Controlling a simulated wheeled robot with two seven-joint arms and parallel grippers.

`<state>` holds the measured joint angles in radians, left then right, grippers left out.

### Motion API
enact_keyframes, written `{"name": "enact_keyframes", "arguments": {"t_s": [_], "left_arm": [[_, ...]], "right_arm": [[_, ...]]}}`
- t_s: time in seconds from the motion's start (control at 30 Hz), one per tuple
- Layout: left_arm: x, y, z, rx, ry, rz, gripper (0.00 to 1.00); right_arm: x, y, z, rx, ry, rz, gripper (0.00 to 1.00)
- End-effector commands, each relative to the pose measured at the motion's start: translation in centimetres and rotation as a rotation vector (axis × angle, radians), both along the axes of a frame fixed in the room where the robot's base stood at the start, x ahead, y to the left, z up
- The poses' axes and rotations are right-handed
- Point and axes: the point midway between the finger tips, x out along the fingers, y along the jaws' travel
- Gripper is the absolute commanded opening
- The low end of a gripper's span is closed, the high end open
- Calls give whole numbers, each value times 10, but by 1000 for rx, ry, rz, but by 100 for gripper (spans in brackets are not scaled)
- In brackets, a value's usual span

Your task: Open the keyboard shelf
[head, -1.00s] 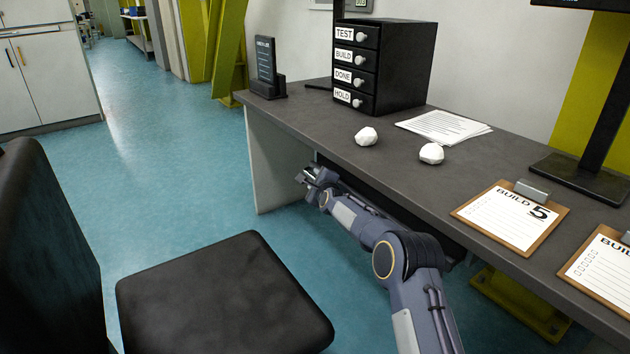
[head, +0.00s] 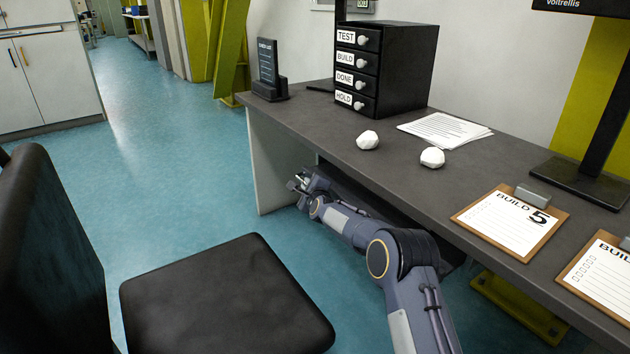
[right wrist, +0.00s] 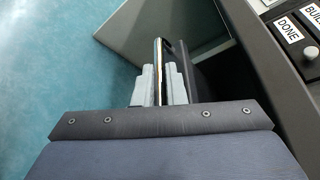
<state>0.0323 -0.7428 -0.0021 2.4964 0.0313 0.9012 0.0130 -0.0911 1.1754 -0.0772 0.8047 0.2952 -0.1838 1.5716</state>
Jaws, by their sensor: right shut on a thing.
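The keyboard shelf (head: 378,208) is a dark board under the front edge of the desk, partly covered by my right arm. My right gripper (head: 299,184) is at the shelf's far left end, below the desktop. My left gripper is not in view.
The desk (head: 330,140) carries a black drawer box (head: 400,70), two white lumps, papers and clipboards (head: 510,218). A black chair (head: 225,295) stands in front of the desk, left of my arm. Blue floor lies open between them.

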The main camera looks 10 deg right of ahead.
Motion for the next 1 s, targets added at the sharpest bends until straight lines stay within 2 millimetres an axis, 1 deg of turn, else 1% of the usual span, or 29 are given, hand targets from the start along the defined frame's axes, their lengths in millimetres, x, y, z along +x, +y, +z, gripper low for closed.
{"name": "enact_keyframes", "arguments": {"t_s": [0.03,0.2,0.4,0.6,0.8,1.0], "left_arm": [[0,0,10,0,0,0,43],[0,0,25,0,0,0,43],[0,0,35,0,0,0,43],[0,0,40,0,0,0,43],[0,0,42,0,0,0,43],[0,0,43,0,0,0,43]], "right_arm": [[-5,13,4,-1,4,5,0],[-22,54,3,0,5,7,0],[-42,104,1,0,5,6,0],[-59,145,0,-1,3,5,0],[-71,173,0,-1,2,4,0],[-76,186,-1,-1,2,2,0]]}}
